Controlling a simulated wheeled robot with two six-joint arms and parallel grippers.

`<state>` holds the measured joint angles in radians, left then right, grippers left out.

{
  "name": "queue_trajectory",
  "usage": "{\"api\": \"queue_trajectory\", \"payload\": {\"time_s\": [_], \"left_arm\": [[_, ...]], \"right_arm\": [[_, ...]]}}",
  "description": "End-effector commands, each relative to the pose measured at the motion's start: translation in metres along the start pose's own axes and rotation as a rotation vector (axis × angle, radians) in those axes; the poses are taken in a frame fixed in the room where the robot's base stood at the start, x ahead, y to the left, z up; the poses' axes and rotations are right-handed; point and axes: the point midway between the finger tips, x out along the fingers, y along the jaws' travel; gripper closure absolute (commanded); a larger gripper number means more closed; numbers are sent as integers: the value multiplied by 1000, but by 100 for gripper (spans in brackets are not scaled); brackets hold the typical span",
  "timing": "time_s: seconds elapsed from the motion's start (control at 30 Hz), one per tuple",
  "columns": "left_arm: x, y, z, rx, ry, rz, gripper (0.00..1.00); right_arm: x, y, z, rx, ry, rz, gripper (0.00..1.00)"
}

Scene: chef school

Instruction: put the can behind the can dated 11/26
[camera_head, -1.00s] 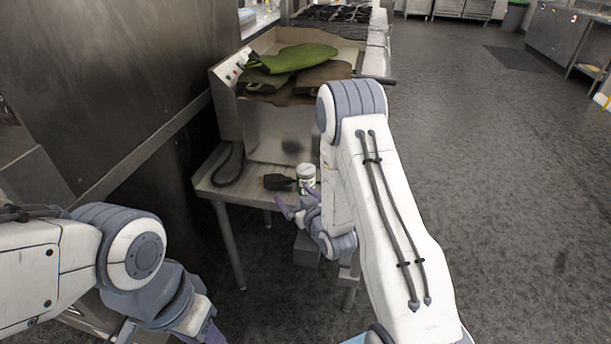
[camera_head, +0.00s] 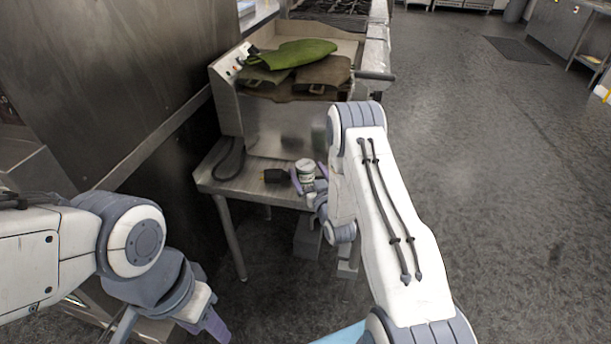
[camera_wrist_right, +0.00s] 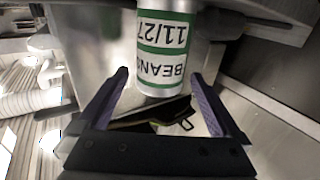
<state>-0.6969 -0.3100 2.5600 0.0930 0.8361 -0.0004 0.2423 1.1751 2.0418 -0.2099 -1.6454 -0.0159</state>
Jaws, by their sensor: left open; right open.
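A white can with green bands (camera_head: 306,168) stands on the small metal table in the head view. In the right wrist view the can (camera_wrist_right: 165,50) reads "BEANS 11/27", with its label upside down in the picture. My right gripper (camera_head: 309,177) is open, with one finger on each side of the can; in the right wrist view its fingers (camera_wrist_right: 158,76) flank the can's near end, and I cannot tell whether they touch it. My left gripper (camera_head: 208,318) is open and empty at the lower left, away from the table. No can dated 11/26 is visible.
The metal table (camera_head: 215,177) holds a dark cable (camera_head: 229,160) and a black object (camera_head: 276,176) just left of the can. Behind stands a steel appliance (camera_head: 283,130) with green and brown cloths (camera_head: 300,55) on top. Open floor (camera_head: 500,200) lies to the right.

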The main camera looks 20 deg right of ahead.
Motion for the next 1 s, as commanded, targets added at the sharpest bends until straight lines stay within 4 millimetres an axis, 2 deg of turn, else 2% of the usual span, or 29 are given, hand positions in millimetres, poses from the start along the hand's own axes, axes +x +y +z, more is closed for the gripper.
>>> {"api": "queue_trajectory", "payload": {"time_s": [0.1,0.2,0.43,0.57,0.6,0.7,1.0], "left_arm": [[-2,0,0,0,0,0,53],[-2,0,0,0,0,0,53],[-2,0,0,0,0,0,53],[-2,0,0,0,0,0,53],[-2,0,0,0,0,0,53],[-2,0,0,0,0,0,53],[-2,0,0,0,0,0,53]], "right_arm": [[16,0,-1,0,2,0,0],[23,0,0,1,0,0,0],[24,0,0,1,-1,0,0],[24,0,0,1,-1,0,50],[24,0,0,1,-1,0,65],[24,0,0,1,-1,0,100],[25,0,-4,0,3,0,100]]}}
